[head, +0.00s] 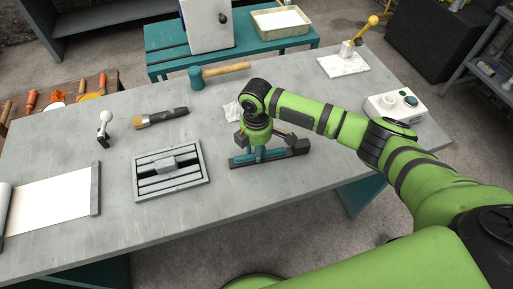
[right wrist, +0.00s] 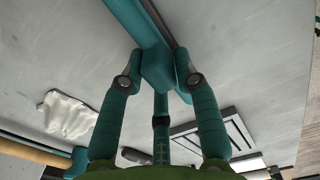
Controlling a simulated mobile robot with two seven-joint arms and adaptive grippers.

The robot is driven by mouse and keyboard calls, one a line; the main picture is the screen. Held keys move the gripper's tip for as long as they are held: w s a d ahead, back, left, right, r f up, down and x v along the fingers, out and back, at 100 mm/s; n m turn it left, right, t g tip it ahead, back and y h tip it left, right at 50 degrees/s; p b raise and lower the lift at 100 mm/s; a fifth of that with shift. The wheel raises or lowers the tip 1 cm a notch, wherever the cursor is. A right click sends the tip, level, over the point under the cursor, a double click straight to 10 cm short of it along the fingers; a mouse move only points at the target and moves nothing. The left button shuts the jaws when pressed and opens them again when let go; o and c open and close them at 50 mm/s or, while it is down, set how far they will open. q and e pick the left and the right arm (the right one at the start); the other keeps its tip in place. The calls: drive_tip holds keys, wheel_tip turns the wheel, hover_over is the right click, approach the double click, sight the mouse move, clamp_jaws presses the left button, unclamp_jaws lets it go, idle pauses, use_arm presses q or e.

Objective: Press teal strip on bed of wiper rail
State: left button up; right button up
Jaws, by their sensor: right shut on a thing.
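The wiper rail (head: 297,148) lies on the grey table as a long dark bar with a block at its right end. The teal strip (head: 275,154) lies along the rail, partly hidden under my right gripper (head: 258,151). In the right wrist view the teal strip (right wrist: 132,18) runs up from a teal block between the fingers, beside a narrow dark edge. My right gripper (right wrist: 159,78) is shut on that teal block. I cannot tell whether the strip is fully seated along the rail. My left gripper is not in view.
A slatted grey plate (head: 170,184) lies left of the rail. A brush (head: 162,117), a teal mallet (head: 220,74) and a white cloth (head: 232,110) lie behind it. A control box (head: 394,107) stands at the right. The table front is clear.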

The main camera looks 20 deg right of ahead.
drive_tip(key=o, duration=1.1)
wheel_tip(320, 180, up, 12)
drive_tip(key=shift+r, duration=0.1)
